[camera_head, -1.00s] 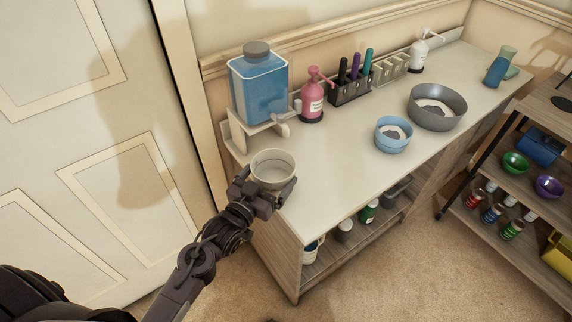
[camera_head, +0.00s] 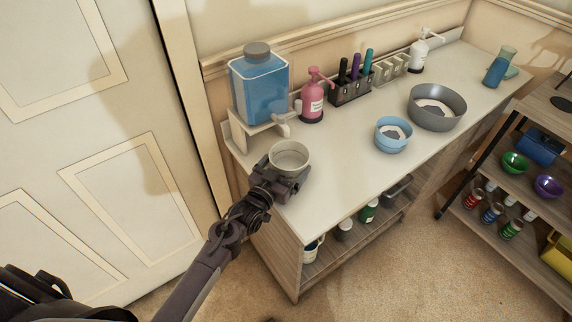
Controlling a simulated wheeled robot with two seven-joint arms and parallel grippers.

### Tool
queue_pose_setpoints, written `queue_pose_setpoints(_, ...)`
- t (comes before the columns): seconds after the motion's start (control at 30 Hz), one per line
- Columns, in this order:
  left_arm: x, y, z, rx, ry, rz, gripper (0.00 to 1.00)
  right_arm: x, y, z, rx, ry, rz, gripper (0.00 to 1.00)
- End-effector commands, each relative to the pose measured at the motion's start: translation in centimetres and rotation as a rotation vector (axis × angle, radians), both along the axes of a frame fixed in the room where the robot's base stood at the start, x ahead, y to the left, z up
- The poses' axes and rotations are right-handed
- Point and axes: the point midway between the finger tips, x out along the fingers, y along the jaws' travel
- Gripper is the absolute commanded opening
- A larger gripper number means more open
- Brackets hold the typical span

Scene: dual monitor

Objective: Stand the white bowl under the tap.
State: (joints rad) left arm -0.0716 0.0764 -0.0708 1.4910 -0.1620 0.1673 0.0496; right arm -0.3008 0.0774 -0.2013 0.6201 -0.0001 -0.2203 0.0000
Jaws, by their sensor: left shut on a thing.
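The white bowl (camera_head: 289,155) is upright above the left end of the counter, in front of the dispenser. My left gripper (camera_head: 283,178) is shut on its near side. Whether the bowl touches the counter top I cannot tell. The tap (camera_head: 284,128) is a small pale spout at the front of the stand under the blue-filled tank (camera_head: 260,88). The bowl is just in front of and below the tap in the picture; the tap's tip is close to the bowl's far rim. My right gripper is not in view.
The pale counter (camera_head: 340,185) is clear to the right of the bowl. A pink pump bottle (camera_head: 312,100) stands beside the tank, with a pen holder (camera_head: 350,90) behind. A blue bowl (camera_head: 393,135) and a grey bowl (camera_head: 437,108) stand farther right.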

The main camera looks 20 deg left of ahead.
Motion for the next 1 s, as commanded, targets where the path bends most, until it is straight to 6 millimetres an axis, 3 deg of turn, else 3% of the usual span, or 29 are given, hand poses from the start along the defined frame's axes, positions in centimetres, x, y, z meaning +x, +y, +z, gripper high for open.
queue_pose_setpoints(0.1, 0.0, 0.0, -0.3, 0.000, -0.001, 0.000, 0.61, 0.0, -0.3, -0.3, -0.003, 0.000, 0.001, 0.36)
queue_pose_setpoints(0.13, 0.0, 0.0, -0.3, 0.000, 0.000, 0.000, 0.96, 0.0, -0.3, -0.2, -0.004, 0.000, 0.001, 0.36)
queue_pose_setpoints(0.17, 0.0, 0.0, -0.3, 0.000, 0.000, 0.000, 1.00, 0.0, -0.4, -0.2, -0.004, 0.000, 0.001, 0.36)
queue_pose_setpoints(0.47, 0.0, 0.0, 0.2, 0.000, 0.000, 0.000, 1.00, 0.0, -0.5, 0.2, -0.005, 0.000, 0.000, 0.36)
queue_pose_setpoints(0.53, -0.8, 0.2, -0.1, 0.000, 0.002, 0.000, 1.00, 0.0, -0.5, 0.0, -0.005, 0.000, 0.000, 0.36)
queue_pose_setpoints(1.0, -9.8, 2.4, -0.2, 0.002, 0.004, 0.000, 1.00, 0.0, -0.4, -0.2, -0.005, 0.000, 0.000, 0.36)
